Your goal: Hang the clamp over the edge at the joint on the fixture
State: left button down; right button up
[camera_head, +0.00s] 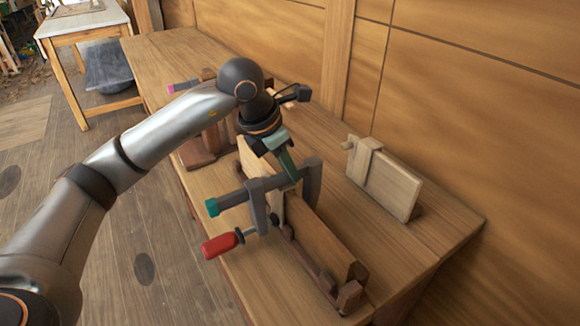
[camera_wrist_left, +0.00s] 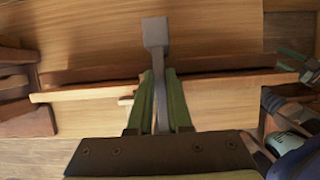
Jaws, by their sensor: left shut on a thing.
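The clamp has a grey bar (camera_head: 235,199) with a teal end, two grey jaws and a red handle (camera_head: 220,245). My left gripper (camera_head: 287,172) is shut on the bar from above; in the left wrist view its green fingers (camera_wrist_left: 161,100) stand either side of the grey metal. The fixture holds a long upright wooden board (camera_head: 320,232) in a low base. The clamp straddles the board's top edge, one jaw on each side. I cannot tell whether the bar rests on the edge. The joint is mostly hidden by clamp and gripper.
The fixture stands on a long wooden workbench (camera_head: 415,242) against a plank wall (camera_head: 470,120). A pale board on a stand (camera_head: 388,182) is to the right. Reddish-brown blocks (camera_head: 203,150) stand behind my arm. The bench's front right corner is clear.

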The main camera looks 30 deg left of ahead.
pick_arm(q)
jog(key=shift+s+a, duration=0.1)
jog(key=shift+s, duration=0.1)
jog(key=c, duration=0.8)
grip_release()
jog(key=shift+o, duration=0.2)
jog(key=shift+f, duration=0.15)
jog(key=v, duration=1.2)
jog(key=shift+r, duration=0.35)
jog(key=shift+s+a, duration=0.1)
